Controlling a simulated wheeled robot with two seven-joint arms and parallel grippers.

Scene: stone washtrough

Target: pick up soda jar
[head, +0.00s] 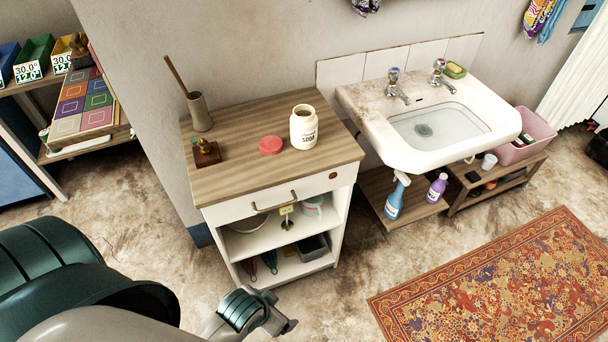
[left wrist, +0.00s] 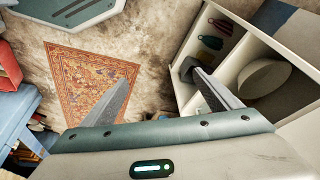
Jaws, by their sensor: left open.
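The soda jar (head: 303,128) is a cream-white jar with a dark label reading "SODA" and an open, dark mouth. It stands upright on the wooden top of a white cabinet (head: 235,125) in the head view. A round red lid (head: 270,145) lies just left of it. My left gripper (head: 285,324) is low in front of the cabinet, below and well apart from the jar. In the left wrist view, the left gripper (left wrist: 160,88) has its two fingers spread with nothing between them. The jar is not seen there. My right gripper is not in view.
A cup with a stick (head: 199,112) and a small wood block with a knob (head: 206,153) share the cabinet top. A white sink (head: 435,125) adjoins on the right. A patterned rug (head: 500,285) lies on the floor. The cabinet top's front strip is clear.

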